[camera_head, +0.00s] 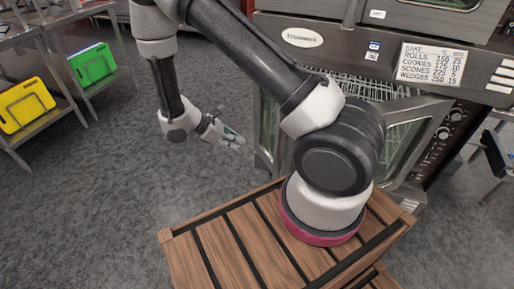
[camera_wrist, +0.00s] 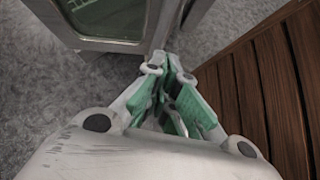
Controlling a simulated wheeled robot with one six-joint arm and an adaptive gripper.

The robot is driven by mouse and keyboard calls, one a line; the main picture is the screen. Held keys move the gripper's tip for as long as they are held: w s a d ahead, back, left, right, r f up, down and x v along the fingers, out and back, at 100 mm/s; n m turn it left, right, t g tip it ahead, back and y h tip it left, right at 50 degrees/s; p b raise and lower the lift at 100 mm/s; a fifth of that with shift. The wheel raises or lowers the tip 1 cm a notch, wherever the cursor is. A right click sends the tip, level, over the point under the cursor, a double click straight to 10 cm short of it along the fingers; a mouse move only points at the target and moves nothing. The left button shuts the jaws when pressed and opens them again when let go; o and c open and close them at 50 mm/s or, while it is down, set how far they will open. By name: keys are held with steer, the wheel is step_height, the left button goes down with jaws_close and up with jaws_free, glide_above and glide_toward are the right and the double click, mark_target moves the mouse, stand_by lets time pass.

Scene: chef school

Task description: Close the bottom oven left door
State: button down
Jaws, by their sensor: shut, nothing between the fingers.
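The bottom oven (camera_head: 345,82) stands behind my arm, with wire racks visible inside. Its left door (camera_head: 268,128), a metal frame with a glass pane, stands open and swung outward; my arm hides part of it. In the wrist view the door (camera_wrist: 146,47) fills the upper left, with its lower edge and corner just beyond my fingertips. My gripper (camera_head: 236,138) is left of the door in the head view, low over the floor. The fingers (camera_wrist: 172,62) are shut and empty. I cannot tell whether they touch the door.
The oven's right door (camera_head: 408,130) also stands open. My wooden slatted base (camera_head: 215,245) is close in front of the oven, and its planks (camera_wrist: 265,85) show right of my gripper. Grey floor (camera_head: 110,190) is clear at left. Shelves hold a yellow board (camera_head: 25,105) and a green board (camera_head: 92,64).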

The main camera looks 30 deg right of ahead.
steer(key=d+r+x, duration=0.2)
steer(key=x, duration=1)
steer(key=shift+s+d+f, duration=0.2)
steer(key=shift+s, duration=0.2)
